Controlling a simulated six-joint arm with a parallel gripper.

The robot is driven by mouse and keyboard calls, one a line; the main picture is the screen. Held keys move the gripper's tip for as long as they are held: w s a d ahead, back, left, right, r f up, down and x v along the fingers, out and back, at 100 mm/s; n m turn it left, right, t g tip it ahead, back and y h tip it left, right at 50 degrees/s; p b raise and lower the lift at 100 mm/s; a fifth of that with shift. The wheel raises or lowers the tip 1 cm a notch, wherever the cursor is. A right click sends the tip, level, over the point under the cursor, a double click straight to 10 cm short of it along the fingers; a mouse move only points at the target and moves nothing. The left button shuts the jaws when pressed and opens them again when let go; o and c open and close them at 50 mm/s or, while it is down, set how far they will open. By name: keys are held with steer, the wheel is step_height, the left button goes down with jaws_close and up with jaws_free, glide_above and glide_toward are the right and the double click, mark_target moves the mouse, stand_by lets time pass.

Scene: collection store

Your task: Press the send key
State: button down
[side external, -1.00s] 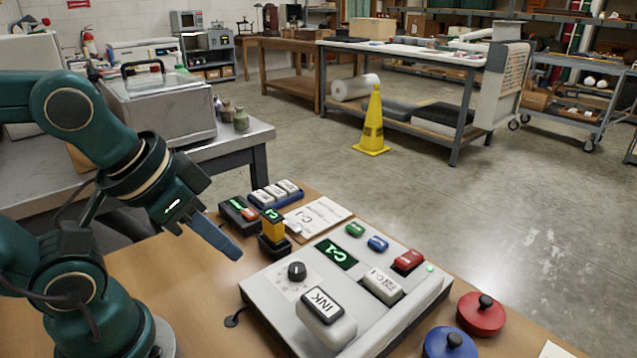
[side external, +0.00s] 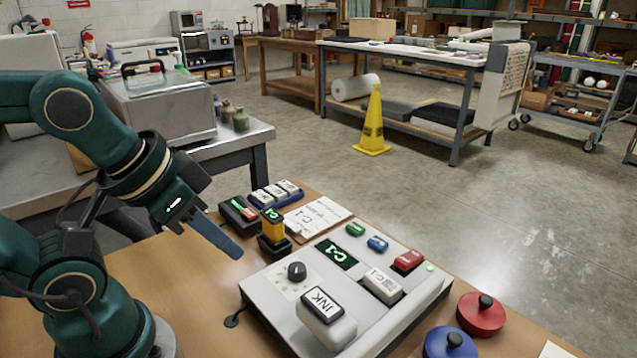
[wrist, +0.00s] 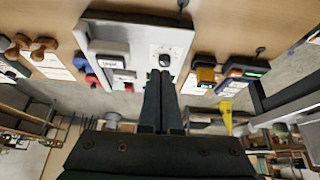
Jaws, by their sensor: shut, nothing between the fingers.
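A light grey console (side external: 270,284) lies on the wooden bench. It carries a lit display (side external: 337,254) reading "C-1", a green key (side external: 355,229), a blue key (side external: 378,243), a red key (side external: 409,260) and a white labelled key (side external: 382,286). I cannot read which one is the send key. A green lamp (side external: 430,268) glows near the red key. My gripper (side external: 237,252) is shut and empty, above the bench left of the console and apart from it. In the wrist view its fingers (wrist: 160,76) point toward the console (wrist: 107,33), near the dial.
The console also has a black dial (side external: 296,271) and a block marked "INK" (side external: 322,304). Behind it stand a yellow-topped stamp (side external: 272,229), a card (side external: 317,217) and a blue rack (side external: 277,196). Red (side external: 481,315) and blue (side external: 449,344) round knobbed pieces lie to its right.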

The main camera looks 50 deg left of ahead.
steer(key=w+a+r+m+t+y, duration=0.2)
steer(key=w+a+r+t, duration=0.35)
steer(key=w, duration=0.25)
steer(key=w+a+r+m+t+y, duration=0.1)
steer(key=w+a+r+m+t, duration=0.1)
steer(key=w+a+r+t, duration=0.4)
steer(key=m+g+h, duration=0.2)
steer(key=m+g, duration=0.2)
steer(key=g, duration=0.4)
glide_above(244, 214)
step_height(244, 214, down, 13)
steer(key=shift+f, duration=0.1)
steer(key=shift+f, duration=4.3)
